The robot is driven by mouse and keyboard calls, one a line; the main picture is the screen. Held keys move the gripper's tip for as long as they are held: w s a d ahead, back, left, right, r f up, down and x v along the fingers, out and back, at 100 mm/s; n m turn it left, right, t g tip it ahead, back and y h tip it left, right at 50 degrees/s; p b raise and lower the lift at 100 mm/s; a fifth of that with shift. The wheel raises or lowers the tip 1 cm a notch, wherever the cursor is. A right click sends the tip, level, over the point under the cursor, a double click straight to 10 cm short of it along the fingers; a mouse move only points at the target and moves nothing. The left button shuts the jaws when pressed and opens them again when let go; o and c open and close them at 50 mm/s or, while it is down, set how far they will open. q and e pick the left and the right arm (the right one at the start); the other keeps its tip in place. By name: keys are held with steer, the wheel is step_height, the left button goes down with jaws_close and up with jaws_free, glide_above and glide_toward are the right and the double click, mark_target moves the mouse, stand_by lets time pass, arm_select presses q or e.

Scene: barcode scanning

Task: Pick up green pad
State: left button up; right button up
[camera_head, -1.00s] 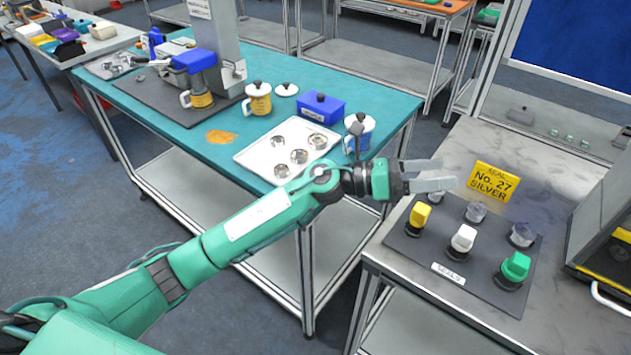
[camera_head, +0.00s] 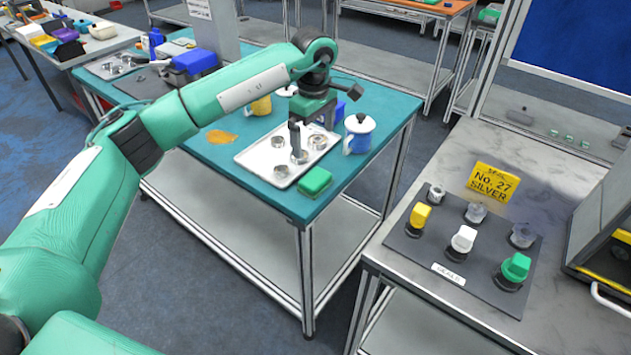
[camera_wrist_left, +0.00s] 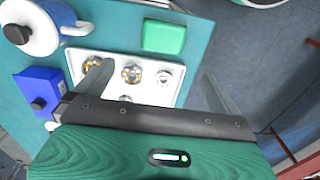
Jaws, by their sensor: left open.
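The green pad (camera_head: 315,182) is a small block lying on the teal table top at its near corner, in front of the white tray (camera_head: 264,172). It also shows in the left wrist view (camera_wrist_left: 163,37), beyond my fingers at the top. My left gripper (camera_head: 297,146) points down above the tray, behind and slightly left of the pad in the head view. Its fingers stand apart with nothing between them in the left wrist view (camera_wrist_left: 155,85), and they do not touch the pad. My right gripper is not in view.
The white tray holds several round metal pieces. A blue-and-white lidded mug (camera_head: 358,135) stands right of it, and a blue box (camera_wrist_left: 40,92) is near it. A grey bench at right carries a dark mat (camera_head: 451,251) with several knobbed seals, one green-topped (camera_head: 516,266).

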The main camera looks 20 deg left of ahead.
arm_select(q)
steer(key=p, duration=0.2)
glide_above(315, 177)
steer(key=f, duration=0.7)
steer(key=shift+w+a+f, duration=0.2)
steer(key=shift+w+f, duration=0.15)
steer(key=shift+f, duration=0.05)
steer(key=f, duration=0.1)
steer(key=f+p, duration=0.1)
steer(key=f, duration=0.2)
steer(key=shift+s+d+f+p, duration=0.25)
steer(key=shift+s+f+p, duration=0.05)
steer(key=shift+s+p, duration=0.05)
steer(key=shift+f, duration=0.35)
steer(key=c, duration=1)
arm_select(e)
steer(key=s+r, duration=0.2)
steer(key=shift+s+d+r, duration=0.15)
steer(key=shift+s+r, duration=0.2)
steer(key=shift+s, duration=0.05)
arm_select(q)
steer(key=shift+r, duration=0.1)
